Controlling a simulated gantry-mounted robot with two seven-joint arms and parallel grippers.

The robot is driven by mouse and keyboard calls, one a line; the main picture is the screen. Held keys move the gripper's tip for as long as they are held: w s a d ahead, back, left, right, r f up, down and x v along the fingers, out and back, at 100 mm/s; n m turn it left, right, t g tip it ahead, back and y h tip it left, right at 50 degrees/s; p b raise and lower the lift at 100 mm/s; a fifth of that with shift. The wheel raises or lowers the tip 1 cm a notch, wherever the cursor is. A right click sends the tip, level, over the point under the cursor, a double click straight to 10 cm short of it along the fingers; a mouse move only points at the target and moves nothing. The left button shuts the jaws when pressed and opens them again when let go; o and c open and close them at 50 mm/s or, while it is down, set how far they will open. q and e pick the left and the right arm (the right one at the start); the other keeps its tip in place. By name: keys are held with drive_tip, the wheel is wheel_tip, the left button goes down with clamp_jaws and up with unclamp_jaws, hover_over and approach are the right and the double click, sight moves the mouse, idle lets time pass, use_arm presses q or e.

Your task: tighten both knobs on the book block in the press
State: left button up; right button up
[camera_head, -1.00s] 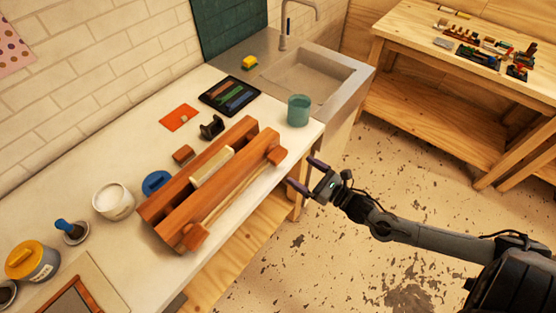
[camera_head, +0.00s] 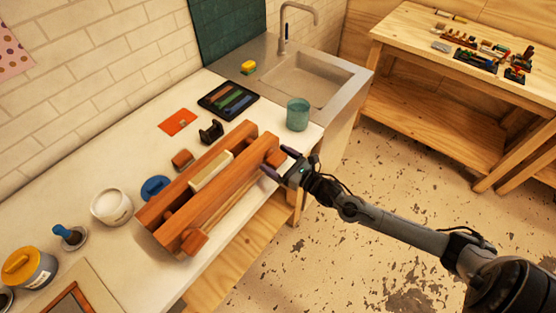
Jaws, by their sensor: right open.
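The wooden press (camera_head: 205,205) lies at an angle on the white counter. A pale book block (camera_head: 211,171) is clamped between its two beams. One wooden knob (camera_head: 194,241) is at the press's near front end. The other knob (camera_head: 273,157) is at the far right end. My right gripper (camera_head: 278,162) is open beside this far knob, its fingers reaching toward the knob from the right; whether they touch it cannot be told. My left gripper is not in view.
A teal cup (camera_head: 298,114) stands close behind the right gripper, near the counter edge. A white pot (camera_head: 111,206), a blue disc (camera_head: 156,187) and a black tape dispenser (camera_head: 211,131) lie behind the press. The sink (camera_head: 308,78) is at the back.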

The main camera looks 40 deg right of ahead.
drive_tip(key=shift+c, duration=0.8)
drive_tip(key=c, duration=0.8)
drive_tip(key=shift+m, duration=0.4)
